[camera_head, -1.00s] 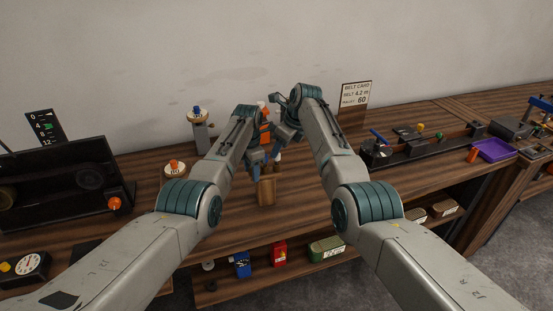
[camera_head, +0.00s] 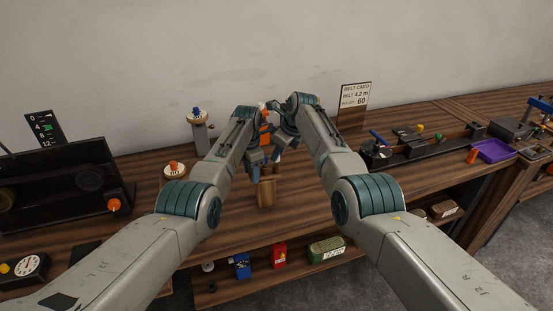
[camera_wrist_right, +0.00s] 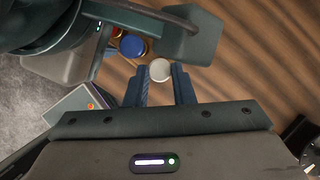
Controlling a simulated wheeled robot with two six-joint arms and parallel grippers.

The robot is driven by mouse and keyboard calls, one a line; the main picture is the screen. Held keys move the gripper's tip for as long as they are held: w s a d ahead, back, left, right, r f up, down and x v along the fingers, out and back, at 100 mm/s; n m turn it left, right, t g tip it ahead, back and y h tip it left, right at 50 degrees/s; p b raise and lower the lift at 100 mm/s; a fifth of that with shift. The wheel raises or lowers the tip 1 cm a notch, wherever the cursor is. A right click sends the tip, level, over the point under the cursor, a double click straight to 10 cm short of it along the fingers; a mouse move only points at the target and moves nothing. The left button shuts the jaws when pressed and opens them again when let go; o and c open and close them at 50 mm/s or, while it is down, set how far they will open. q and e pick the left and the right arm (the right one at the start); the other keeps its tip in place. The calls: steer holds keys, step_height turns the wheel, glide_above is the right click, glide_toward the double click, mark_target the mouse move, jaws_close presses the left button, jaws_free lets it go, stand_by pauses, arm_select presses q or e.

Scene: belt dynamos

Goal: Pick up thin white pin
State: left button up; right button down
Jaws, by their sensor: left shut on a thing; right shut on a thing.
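In the right wrist view, a small white round-topped piece (camera_wrist_right: 160,70), seen end-on, sits between the fingers of my right gripper (camera_wrist_right: 162,85); it looks like the thin white pin, but its length is hidden. My right gripper is shut on it. In the head view my left gripper (camera_head: 253,170) is lower and to the left, close beside the right one, just above a small wooden block (camera_head: 266,193). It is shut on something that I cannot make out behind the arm. An orange piece with a white top (camera_head: 264,128) shows between the two wrists.
A blue round cap (camera_wrist_right: 132,46) lies close to the white piece. In the head view a post with a blue knob (camera_head: 199,130) stands at the back left, a belt card (camera_head: 355,95) at the back. A purple tray (camera_head: 494,151) is far right.

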steer(key=shift+s, duration=0.1)
step_height(320, 180, up, 4)
steer(key=shift+f, duration=0.2)
steer(key=s+d, duration=0.4)
steer(key=d, duration=0.4)
steer(key=s+d, duration=0.4)
steer(key=d, duration=0.4)
steer(key=shift+s, duration=0.15)
steer(key=shift+a, duration=0.1)
steer(key=c, duration=1.8)
jaws_free()
jaws_close()
steer(key=shift+r, duration=0.2)
